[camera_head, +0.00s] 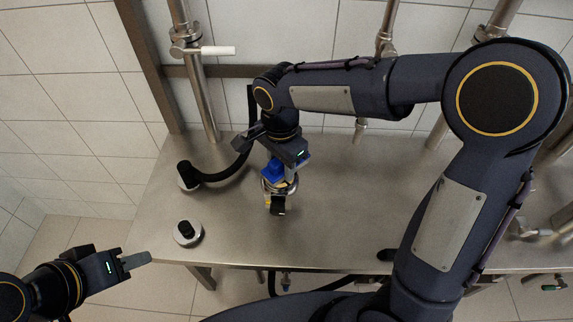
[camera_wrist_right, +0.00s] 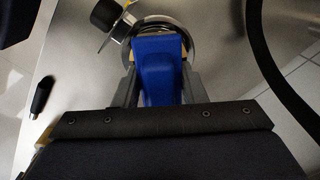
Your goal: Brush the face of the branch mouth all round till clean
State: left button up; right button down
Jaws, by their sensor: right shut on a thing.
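My right gripper (camera_head: 286,160) is shut on a blue brush (camera_head: 272,170) above the steel table. In the right wrist view the blue brush (camera_wrist_right: 160,68) lies between the two fingers and its far end is over a round metal mouth (camera_wrist_right: 185,22). I cannot tell whether the bristles touch the mouth's face. In the head view the mouth (camera_head: 290,186) is mostly hidden under the gripper and brush. A black-handled clamp (camera_wrist_right: 106,16) shows beside the mouth. My left gripper (camera_head: 133,262) is off the table's front left corner, away from the mouth; its opening is unclear.
A black hose (camera_head: 222,175) curves from a round fitting on the table's left. A round metal piece with a black knob (camera_head: 187,232) stands near the front left edge. Steel pipes (camera_head: 200,90) rise behind. The table (camera_head: 350,215) is bare right of the mouth.

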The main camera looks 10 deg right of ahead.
jog(key=shift+w+a, duration=0.6)
jog(key=shift+w, duration=0.15)
jog(key=shift+s, duration=0.1)
jog(key=a, duration=0.1)
jog(key=s+a, duration=0.1)
jog(key=a, duration=0.1)
jog(key=shift+s, duration=0.1)
jog(key=shift+s, duration=0.1)
